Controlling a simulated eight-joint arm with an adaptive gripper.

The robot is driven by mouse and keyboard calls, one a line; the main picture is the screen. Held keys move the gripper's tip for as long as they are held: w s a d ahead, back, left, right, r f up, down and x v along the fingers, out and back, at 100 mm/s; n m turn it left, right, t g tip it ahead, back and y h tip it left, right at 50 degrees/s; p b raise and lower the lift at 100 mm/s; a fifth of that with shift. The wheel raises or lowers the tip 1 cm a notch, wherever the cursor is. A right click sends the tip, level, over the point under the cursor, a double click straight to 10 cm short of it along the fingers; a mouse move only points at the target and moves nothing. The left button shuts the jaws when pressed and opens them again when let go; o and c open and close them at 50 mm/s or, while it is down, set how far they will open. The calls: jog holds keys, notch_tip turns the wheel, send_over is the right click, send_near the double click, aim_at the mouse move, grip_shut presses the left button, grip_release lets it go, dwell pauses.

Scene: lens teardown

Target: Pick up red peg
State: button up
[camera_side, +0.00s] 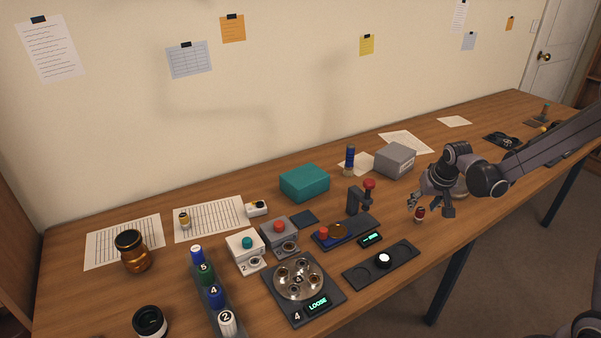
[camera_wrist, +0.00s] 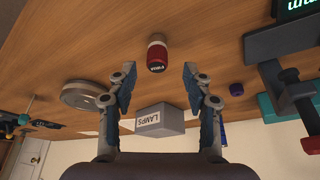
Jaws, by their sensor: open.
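A small red peg (camera_side: 419,214) with a light end stands on the wooden table just below my gripper (camera_side: 430,207) in the side view. In the wrist view the red peg (camera_wrist: 157,56) shows dark lettering and a pale end. It lies just beyond the two fingertips, roughly midway between them. My gripper (camera_wrist: 159,76) is open and empty in the wrist view, its fingers spread apart with clear space around the peg. I cannot tell the exact gap between fingertips and peg.
A grey LAMPS box (camera_side: 395,160) stands behind the gripper. A round grey disc (camera_wrist: 86,96) lies beside the peg. A small press with a red knob (camera_side: 369,184) and a dark tray with a white knob (camera_side: 383,260) stand to the left.

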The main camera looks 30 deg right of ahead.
aim_at(421, 210)
jog(key=shift+s+x, duration=0.1)
jog(key=shift+x, duration=1)
jog(key=shift+s+x, duration=0.15)
jog(key=shift+x, duration=0.9)
jog(key=shift+f, duration=0.1)
grip_shut()
